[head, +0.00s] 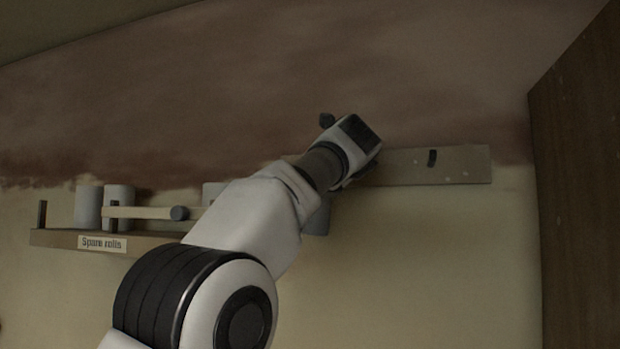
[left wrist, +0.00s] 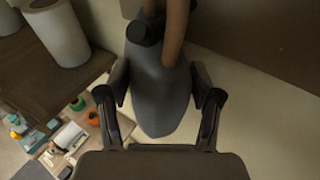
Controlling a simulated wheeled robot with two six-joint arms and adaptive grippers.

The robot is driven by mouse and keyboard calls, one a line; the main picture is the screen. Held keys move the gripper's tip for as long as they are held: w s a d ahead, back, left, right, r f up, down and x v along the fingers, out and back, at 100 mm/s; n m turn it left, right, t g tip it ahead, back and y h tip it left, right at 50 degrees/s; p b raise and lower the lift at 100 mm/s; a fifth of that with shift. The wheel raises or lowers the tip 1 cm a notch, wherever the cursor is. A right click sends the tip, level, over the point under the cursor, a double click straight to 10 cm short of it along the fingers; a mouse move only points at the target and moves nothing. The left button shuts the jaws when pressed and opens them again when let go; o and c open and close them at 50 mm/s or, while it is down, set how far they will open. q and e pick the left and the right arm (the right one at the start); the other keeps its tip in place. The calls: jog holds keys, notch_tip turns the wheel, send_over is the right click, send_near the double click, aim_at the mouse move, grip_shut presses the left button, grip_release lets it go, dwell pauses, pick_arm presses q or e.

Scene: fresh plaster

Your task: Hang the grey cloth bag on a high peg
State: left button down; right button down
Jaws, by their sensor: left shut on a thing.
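My left gripper (head: 352,180) is high against the wall, at the left part of a wooden peg rail (head: 460,165). In the left wrist view the gripper (left wrist: 163,95) is shut on the grey cloth bag (left wrist: 160,105), which sits between its fingers. A dark round knob (left wrist: 143,30) and a tan strip (left wrist: 175,30) show at the top of the bag; I cannot tell whether a strap is around a peg. A dark peg (head: 432,157) stands bare on the rail to the right. In the head view my arm hides most of the bag. My right gripper is not in view.
A shelf (head: 60,238) labelled "Spare rolls" holds pale rolls (head: 88,207) at the left, with a dark-tipped light rod (head: 150,212) in front. A dark wooden panel (head: 580,180) bounds the right.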

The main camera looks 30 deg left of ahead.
pick_arm(q)
jog(key=shift+w+f, duration=0.25)
jog(key=shift+f, duration=0.1)
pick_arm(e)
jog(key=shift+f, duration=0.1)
